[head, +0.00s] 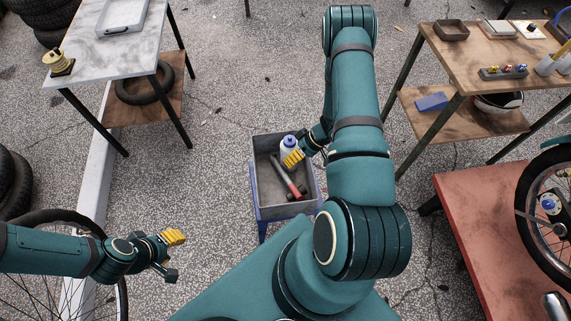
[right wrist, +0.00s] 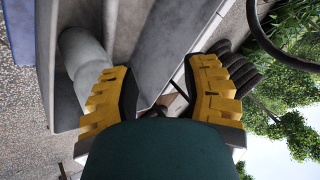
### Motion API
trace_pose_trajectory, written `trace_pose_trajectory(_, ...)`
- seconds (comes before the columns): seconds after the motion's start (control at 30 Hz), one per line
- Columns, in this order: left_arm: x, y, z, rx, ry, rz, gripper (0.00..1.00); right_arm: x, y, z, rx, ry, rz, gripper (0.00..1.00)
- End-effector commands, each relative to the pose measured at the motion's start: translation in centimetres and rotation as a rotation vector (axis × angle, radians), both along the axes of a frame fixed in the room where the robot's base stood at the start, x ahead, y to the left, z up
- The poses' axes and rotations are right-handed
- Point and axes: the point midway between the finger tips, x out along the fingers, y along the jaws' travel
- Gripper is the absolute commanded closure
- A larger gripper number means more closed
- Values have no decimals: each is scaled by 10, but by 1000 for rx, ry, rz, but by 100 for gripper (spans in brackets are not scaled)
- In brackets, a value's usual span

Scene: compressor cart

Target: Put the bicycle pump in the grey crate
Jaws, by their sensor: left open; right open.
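The grey crate (head: 259,195) stands in the middle of the head view on a blue support. A long red and black item (head: 284,175) that looks like the bicycle pump lies inside it, slanting. My right gripper (head: 294,158) is open just over the crate, beside a white bottle with a blue cap (head: 288,142). In the right wrist view its open fingers (right wrist: 163,92) have nothing clear between them. Grey crate walls (right wrist: 143,45) and a pale rounded thing (right wrist: 85,50) show beyond them. My left gripper (head: 172,252) is open and empty, well left of the crate.
A marble-topped table (head: 110,55) with a tray stands back left. A wooden table (head: 480,60) with small items stands back right. A red platform (head: 475,230) bears a wheel at right. A bicycle wheel (head: 50,222) is near my left arm. The floor around the crate is clear.

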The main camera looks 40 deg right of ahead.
Motion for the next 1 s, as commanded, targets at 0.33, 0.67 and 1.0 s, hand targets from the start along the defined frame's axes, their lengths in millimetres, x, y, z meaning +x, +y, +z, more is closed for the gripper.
trace_pose_trajectory(0.33,-2,0,12,-1,6,-1,57,-12,-27,38,1,1,1,54)
trace_pose_trajectory(0.67,-2,0,12,-1,6,-1,57,-2,-19,43,-1,-22,-15,54)
trace_pose_trajectory(1.0,-2,0,12,-1,6,-1,57,64,82,70,-53,-126,-197,54)
